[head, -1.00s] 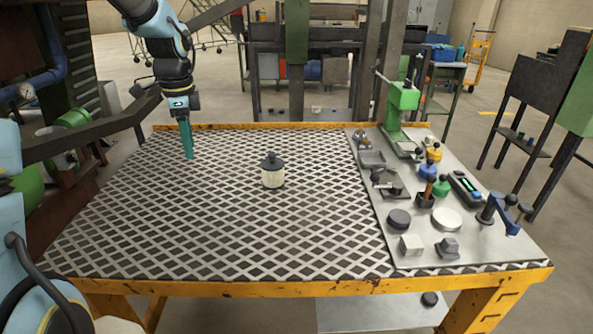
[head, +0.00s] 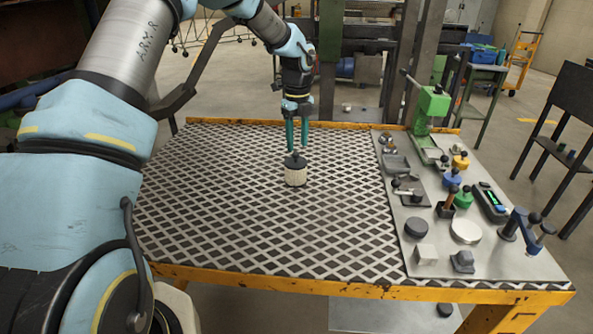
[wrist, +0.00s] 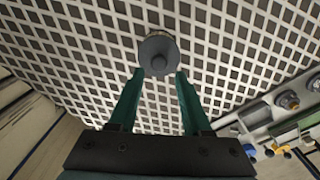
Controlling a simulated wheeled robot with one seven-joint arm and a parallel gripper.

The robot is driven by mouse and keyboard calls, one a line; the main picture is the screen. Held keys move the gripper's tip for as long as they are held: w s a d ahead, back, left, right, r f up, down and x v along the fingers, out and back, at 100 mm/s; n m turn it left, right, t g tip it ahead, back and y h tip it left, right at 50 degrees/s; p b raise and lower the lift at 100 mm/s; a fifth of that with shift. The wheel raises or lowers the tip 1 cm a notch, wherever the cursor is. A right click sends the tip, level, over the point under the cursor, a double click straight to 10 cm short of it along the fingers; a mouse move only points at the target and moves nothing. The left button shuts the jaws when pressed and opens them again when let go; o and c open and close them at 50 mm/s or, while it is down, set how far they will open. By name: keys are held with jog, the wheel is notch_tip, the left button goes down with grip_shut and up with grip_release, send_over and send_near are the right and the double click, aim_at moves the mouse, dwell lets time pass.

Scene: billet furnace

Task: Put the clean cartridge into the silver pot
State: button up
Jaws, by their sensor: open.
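The pale cartridge with a dark knobbed cap (head: 296,177) stands upright on the mesh tabletop. In the wrist view its round cap (wrist: 158,57) lies just beyond the fingertips, centred between the fingers. My gripper (head: 297,146) has green fingers pointing down, open and empty, right above the cartridge. Its spread fingers also show in the wrist view (wrist: 160,76). I cannot surely tell which thing is the silver pot; a low round silver piece (head: 466,231) sits on the grey plate at the right.
The grey plate (head: 440,250) carries a green press (head: 432,105), a dark disc (head: 416,227), blocks, small coloured knobbed pieces and a blue clamp (head: 520,230). A yellow rim (head: 370,289) edges the table. The mesh around the cartridge is clear.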

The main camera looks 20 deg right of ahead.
aim_at(296, 153)
jog(key=shift+w+a+f+p, duration=0.1)
jog(key=shift+f+p, duration=0.3)
jog(key=shift+f, duration=0.8)
jog(key=shift+w+a+f+p, duration=0.1)
jog(key=shift+f+p, duration=0.25)
jog(key=shift+f, duration=0.8)
grip_shut()
